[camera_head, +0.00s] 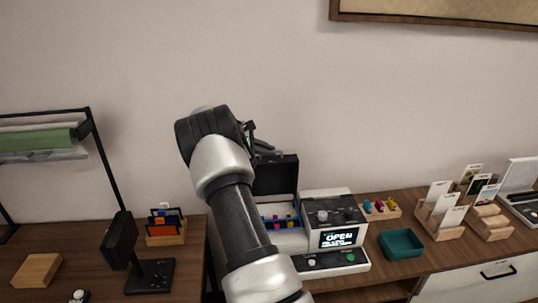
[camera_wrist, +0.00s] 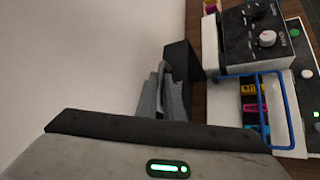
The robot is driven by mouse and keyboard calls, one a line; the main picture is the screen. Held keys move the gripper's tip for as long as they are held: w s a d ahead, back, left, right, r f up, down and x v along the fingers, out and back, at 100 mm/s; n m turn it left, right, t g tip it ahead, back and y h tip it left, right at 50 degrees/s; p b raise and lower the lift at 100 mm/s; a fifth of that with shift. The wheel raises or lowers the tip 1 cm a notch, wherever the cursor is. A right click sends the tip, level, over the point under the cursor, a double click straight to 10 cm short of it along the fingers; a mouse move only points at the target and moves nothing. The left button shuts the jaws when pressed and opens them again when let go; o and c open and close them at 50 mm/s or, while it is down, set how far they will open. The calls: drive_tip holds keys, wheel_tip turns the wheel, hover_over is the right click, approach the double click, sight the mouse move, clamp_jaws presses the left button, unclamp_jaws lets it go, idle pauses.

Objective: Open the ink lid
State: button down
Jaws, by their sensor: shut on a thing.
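The printer (camera_head: 335,215) stands on the wooden table with its small screen reading OPEN. Its black ink lid (camera_head: 277,178) stands raised, roughly upright, behind the ink bay (camera_head: 283,222). Coloured cartridges show in the bay. My gripper (camera_head: 266,150) is at the lid's top edge and is shut on it. In the wrist view, my gripper's grey fingers (camera_wrist: 163,88) meet the dark lid (camera_wrist: 182,68). The cartridges (camera_wrist: 253,103) lie uncovered inside a blue frame (camera_wrist: 285,100). My arm hides the bay's left part in the head view, and the exact finger contact is hard to see.
A teal tray (camera_head: 401,244) and wooden card holders (camera_head: 440,222) are right of the printer. A wooden block with coloured pieces (camera_head: 381,209) sits behind the tray. A black stand (camera_head: 150,276) and a wooden block (camera_head: 37,270) are at left. The wall is behind.

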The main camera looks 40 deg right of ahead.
drive_tip(key=shift+n+g+y, duration=0.3)
drive_tip(key=shift+n+g, duration=0.1)
drive_tip(key=shift+g, duration=0.1)
drive_tip(key=shift+w+d+p, duration=0.25)
drive_tip(key=shift+w+d, duration=0.3)
drive_tip(key=shift+w, duration=0.35)
drive_tip(key=shift+w+d+p, duration=0.25)
drive_tip(key=shift+w+d, duration=0.3)
drive_tip(key=shift+w, duration=0.3)
drive_tip(key=c, duration=1.9)
unclamp_jaws()
drive_tip(key=shift+f, duration=0.15)
drive_tip(key=b+v, duration=0.2)
drive_tip(key=v, duration=1.5)
drive_tip(key=shift+a+r, duration=0.15)
drive_tip(key=shift+r, duration=0.05)
